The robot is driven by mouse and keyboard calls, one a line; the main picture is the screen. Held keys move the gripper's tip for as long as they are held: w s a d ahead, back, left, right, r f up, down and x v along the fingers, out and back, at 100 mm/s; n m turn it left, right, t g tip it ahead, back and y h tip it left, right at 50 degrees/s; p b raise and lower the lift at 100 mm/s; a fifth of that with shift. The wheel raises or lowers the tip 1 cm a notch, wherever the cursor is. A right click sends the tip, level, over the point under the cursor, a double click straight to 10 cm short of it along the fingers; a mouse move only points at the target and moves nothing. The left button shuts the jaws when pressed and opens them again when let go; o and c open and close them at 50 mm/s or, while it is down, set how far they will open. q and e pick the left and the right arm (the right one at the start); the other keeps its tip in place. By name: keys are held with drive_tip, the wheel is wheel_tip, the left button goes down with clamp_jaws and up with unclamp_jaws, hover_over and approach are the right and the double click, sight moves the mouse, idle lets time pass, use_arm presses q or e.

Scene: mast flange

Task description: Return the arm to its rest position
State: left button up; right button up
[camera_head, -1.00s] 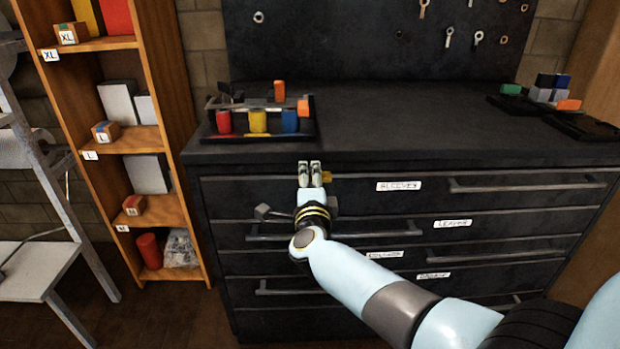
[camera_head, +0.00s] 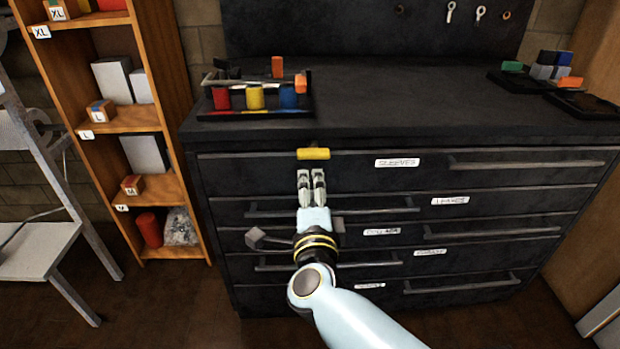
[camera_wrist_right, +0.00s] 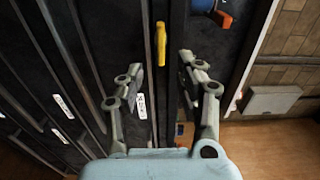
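My right arm (camera_head: 345,312) reaches up from the bottom of the head view. Its gripper (camera_head: 311,174) is in front of the dark drawer cabinet (camera_head: 222,168), just below a yellow bar (camera_head: 313,154) on the top drawer front. In the right wrist view the gripper (camera_wrist_right: 160,66) has its fingers spread apart with nothing held between them. The yellow bar (camera_wrist_right: 161,45) shows beyond the fingertips, apart from them. My left gripper is in neither view.
The labelled drawers look shut, with handles (camera_head: 527,165) sticking out. A rack of coloured parts (camera_head: 255,112) stands on the cabinet top at left, and small blocks (camera_head: 545,68) at right. A wooden shelf (camera_head: 170,125) and a grey ladder-like stand (camera_head: 70,190) are at left.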

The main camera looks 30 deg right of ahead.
idle(0.5)
drive_tip(key=s+f+n+g+y, duration=0.35)
drive_tip(key=s+f+n, duration=0.5)
drive_tip(key=f, duration=0.65)
drive_tip(key=s+f+n+g+y, duration=0.2)
drive_tip(key=s+f+n+y, duration=0.3)
drive_tip(key=s+f, duration=0.8)
drive_tip(key=s+d+f+n+g, duration=0.1)
drive_tip(key=s+f+n+g, duration=0.3)
drive_tip(key=s, duration=0.8)
drive_tip(key=s+d+f+n+g, duration=0.1)
drive_tip(key=s+f+n+g, duration=0.4)
drive_tip(key=s, duration=0.7)
wheel_tip(320, 180, down, 4)
drive_tip(key=shift+s+r+n, duration=0.25)
drive_tip(key=shift+s+n, duration=0.05)
drive_tip(key=shift+n, duration=0.65)
drive_tip(key=shift+s+d, duration=0.1)
